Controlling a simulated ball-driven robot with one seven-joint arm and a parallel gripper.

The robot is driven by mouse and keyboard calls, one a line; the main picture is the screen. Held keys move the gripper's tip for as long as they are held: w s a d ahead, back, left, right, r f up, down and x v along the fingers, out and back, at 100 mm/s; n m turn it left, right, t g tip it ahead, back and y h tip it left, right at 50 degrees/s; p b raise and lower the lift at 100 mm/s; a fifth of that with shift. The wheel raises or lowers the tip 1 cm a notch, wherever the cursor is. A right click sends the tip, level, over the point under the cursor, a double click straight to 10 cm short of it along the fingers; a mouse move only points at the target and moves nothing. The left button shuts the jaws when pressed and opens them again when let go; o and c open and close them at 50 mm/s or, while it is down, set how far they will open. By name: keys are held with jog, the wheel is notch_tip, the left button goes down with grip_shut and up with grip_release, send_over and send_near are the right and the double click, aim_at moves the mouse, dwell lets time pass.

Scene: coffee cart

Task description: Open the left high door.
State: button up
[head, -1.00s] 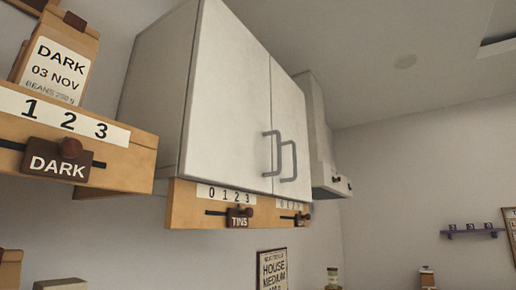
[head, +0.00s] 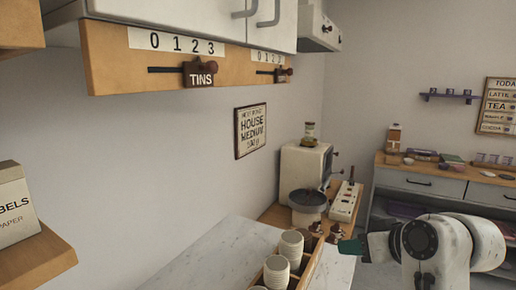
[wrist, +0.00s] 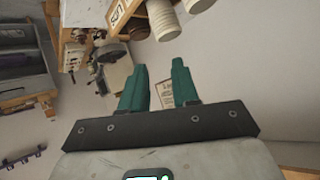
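The high cupboard shows only its lower part at the top of the head view. Its left door (head: 165,10) is white and looks shut, level with the right door (head: 284,30). A grey bar handle (head: 244,9) sits near the left door's right edge, and a second handle (head: 270,12) sits on the right door. The upper parts are cut off. My gripper (head: 350,247) is low at the right, well below and away from the handles. In the wrist view its two teal fingers (wrist: 158,78) stand apart with nothing between them.
A wooden rail (head: 120,70) with a TINS slider (head: 200,74) runs under the cupboard. Below are a marble counter (head: 205,258), stacked cups (head: 291,245) in a crate and a coffee machine (head: 305,165). A labels box (head: 14,205) stands on a left shelf (head: 40,258).

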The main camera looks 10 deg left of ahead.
jog(key=w+a+r+n+t+y+p, duration=0.1)
jog(key=w+a+r+y, duration=0.15)
jog(key=r, duration=0.95)
jog(key=w+a+r+n+y+p, duration=0.15)
jog(key=a+r, duration=0.25)
jog(key=r, duration=0.7)
notch_tip(320, 180, up, 28)
jog(key=n+y+p, duration=0.5)
jog(key=p, duration=0.1)
send_over(255, 4)
jog(key=shift+w+a+f, duration=0.1)
jog(key=shift+w+f, duration=0.2)
grip_shut()
